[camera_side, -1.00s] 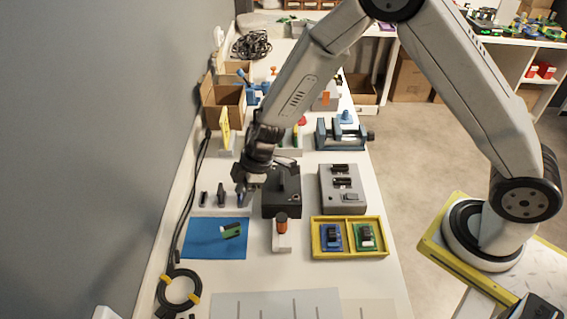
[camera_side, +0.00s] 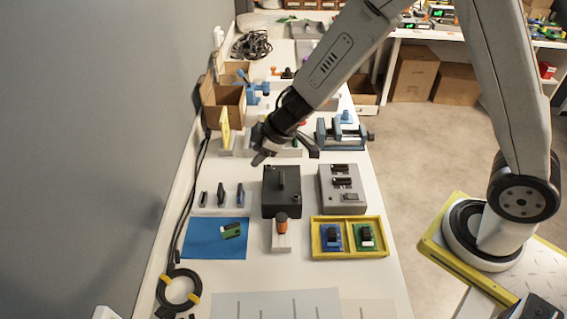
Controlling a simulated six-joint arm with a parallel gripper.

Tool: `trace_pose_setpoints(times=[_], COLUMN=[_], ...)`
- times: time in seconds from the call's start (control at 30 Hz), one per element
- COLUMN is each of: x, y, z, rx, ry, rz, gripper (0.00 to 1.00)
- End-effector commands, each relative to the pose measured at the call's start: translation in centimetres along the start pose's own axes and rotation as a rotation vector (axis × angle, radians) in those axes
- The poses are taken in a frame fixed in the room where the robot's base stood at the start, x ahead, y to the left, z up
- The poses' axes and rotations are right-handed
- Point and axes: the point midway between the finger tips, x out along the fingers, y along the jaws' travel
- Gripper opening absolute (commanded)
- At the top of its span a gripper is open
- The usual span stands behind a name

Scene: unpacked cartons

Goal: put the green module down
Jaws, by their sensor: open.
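A small green module (camera_side: 232,231) lies on the blue mat (camera_side: 200,240), near its right side. Another green module (camera_side: 365,238) sits in the right compartment of the yellow tray (camera_side: 349,255). A blue module (camera_side: 331,238) is in the tray's left compartment. My gripper (camera_side: 287,157) is open above the bench, behind the black box, with its fingers spread and nothing seen between them. It is well apart from both green modules.
A white rack (camera_side: 218,209) holds three slim upright tools behind the mat. A black ring on a cable (camera_side: 179,288) lies at the left edge.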

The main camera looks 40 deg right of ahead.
Motion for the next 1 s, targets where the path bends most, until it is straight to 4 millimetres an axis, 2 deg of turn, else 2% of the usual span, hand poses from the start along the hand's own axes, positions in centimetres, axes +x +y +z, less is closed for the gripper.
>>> trace_pose_setpoints(times=[0.2, 0.47, 0.67, 1.0], x=[-3.2, -6.9, -9.6, -13.1], y=[2.0, 2.9, 2.1, -1.2], z=[2.2, 5.9, 9.1, 13.5], rx=[0.141, 0.312, 0.447, 0.665], ry=[-0.04, -0.126, -0.206, -0.319], rz=[0.116, 0.202, 0.223, 0.167], gripper=[0.5, 0.5, 0.5, 0.5])
